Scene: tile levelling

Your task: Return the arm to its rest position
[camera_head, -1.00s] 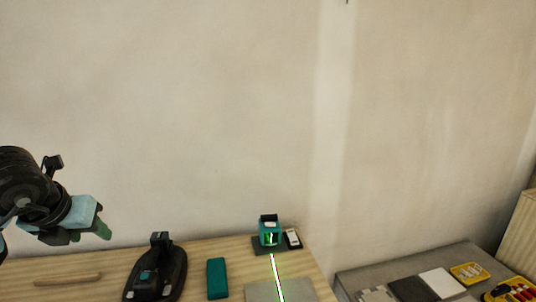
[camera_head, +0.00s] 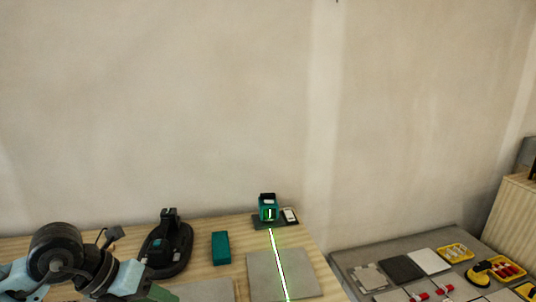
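My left arm comes in low at the left edge, over the front left of the wooden table (camera_head: 222,270). Its gripper (camera_head: 160,294) is at the bottom edge of the picture, partly cut off, and I cannot tell whether its fingers are apart or together. It is below and in front of a black and teal suction-type tool (camera_head: 168,246) on the table. My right arm and gripper are not in view.
A teal block (camera_head: 221,248) and a teal laser level (camera_head: 268,210) stand on the table; a green line crosses a grey tile (camera_head: 265,272). On the right, a grey surface (camera_head: 345,262) holds tiles, yellow trays (camera_head: 456,252) and red-and-white pieces. The wall rises behind.

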